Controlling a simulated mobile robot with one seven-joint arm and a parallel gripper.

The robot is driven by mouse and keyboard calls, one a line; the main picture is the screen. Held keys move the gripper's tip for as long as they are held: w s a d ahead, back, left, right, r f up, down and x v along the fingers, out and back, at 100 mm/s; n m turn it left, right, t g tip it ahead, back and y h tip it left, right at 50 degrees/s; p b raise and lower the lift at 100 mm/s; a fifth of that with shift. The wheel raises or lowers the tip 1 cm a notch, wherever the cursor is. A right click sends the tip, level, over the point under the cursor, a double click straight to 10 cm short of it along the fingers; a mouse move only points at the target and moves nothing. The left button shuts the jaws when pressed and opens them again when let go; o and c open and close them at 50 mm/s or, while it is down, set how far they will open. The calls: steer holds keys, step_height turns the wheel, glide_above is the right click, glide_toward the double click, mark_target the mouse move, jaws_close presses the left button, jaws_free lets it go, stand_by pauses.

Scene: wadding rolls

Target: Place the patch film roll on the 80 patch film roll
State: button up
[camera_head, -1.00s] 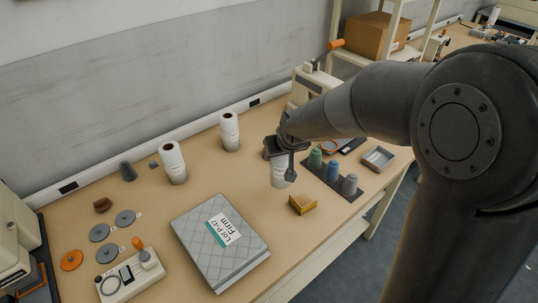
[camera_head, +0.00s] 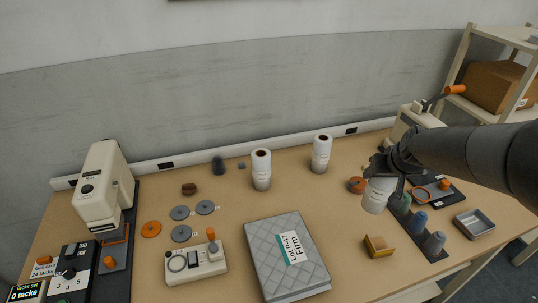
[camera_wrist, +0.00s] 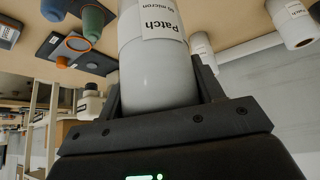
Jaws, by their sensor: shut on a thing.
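My gripper (camera_head: 386,170) is shut on a white film roll (camera_head: 376,199), held above the right part of the table. In the wrist view this roll (camera_wrist: 158,75) stands between the two fingers, and its label reads "Patch" with a micron line partly cut off. Two other white rolls stand upright on the table to the left of my gripper: a nearer one (camera_head: 261,172) and a farther one (camera_head: 321,156). Their labels are too small to read, so I cannot tell which is the 80 roll. Rolls also show at the right of the wrist view (camera_wrist: 293,22).
A grey quilted pad (camera_head: 270,262) labelled Firm lies at the front middle. A yellow-brown block (camera_head: 378,247), coloured cones (camera_head: 419,222) and a metal tray (camera_head: 474,223) are at the right. Table between the pad and rolls is clear.

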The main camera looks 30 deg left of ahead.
steer(key=w+a+r+n+g+y, duration=0.15)
steer(key=a+r, duration=0.25)
steer(key=a, duration=0.5)
steer(key=w+a+r+n, duration=0.2)
steer(key=a+r, duration=0.3)
steer(key=a, duration=0.4)
steer(key=w+a+r+n+y, duration=0.15)
steer(key=a+r, duration=0.25)
steer(key=a, duration=0.5)
steer(key=s+a+f, duration=0.2)
steer(key=a+f, duration=0.8)
steer(key=a, duration=0.1)
steer(key=shift+a+f+h, duration=0.3)
steer(key=shift+h, duration=0.1)
steer(key=shift+f, duration=0.15)
steer(key=o, duration=1.4)
steer(key=shift+c, duration=0.2)
